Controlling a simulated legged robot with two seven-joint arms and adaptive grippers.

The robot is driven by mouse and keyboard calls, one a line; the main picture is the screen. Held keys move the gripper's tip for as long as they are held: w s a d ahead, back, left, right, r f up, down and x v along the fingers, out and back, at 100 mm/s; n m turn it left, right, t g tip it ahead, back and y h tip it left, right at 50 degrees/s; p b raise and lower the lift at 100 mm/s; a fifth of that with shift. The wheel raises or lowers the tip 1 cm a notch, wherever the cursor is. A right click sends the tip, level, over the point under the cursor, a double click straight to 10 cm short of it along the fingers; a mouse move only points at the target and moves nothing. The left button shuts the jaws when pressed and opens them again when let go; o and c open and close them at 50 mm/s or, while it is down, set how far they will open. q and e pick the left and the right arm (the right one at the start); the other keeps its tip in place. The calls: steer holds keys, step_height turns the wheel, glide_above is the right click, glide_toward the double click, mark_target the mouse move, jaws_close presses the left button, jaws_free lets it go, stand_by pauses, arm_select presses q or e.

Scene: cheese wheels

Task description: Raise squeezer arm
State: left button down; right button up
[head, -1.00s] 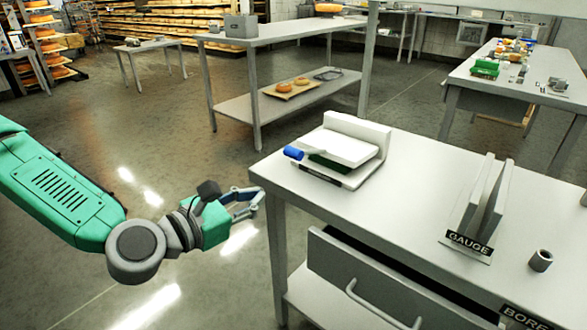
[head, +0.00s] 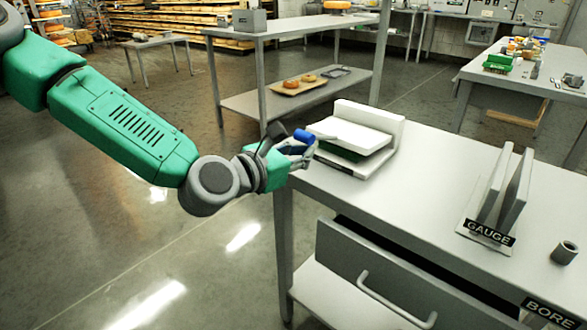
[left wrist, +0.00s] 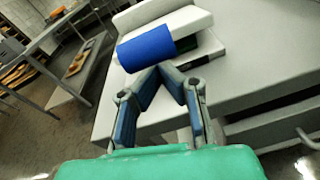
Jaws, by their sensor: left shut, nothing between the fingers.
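The squeezer is a white device at the near left corner of the table, with a white upright back (head: 375,115). Its arm is a white plate (head: 350,132) over a dark green part (head: 338,152), with a blue handle (head: 304,136) at its left end. The handle shows large in the left wrist view (left wrist: 146,48). My left gripper (head: 309,151) is at the handle, its fingers shut and empty. In the left wrist view the fingertips (left wrist: 165,70) meet at the handle's lower edge; I cannot tell whether they touch it. My right gripper is not in view.
The squeezer stands on a grey table (head: 420,200) with a drawer (head: 400,275) partly open below. A GAUGE stand (head: 490,236) and a small grey cylinder (head: 564,252) are on the right. The floor left of the table is clear.

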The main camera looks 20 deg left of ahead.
arm_select(q)
steer(key=shift+w+a+r, duration=0.1)
steer(key=shift+w+r, duration=0.05)
steer(key=shift+r, duration=0.15)
steer(key=shift+d+r, duration=0.1)
steer(key=shift+d, duration=0.2)
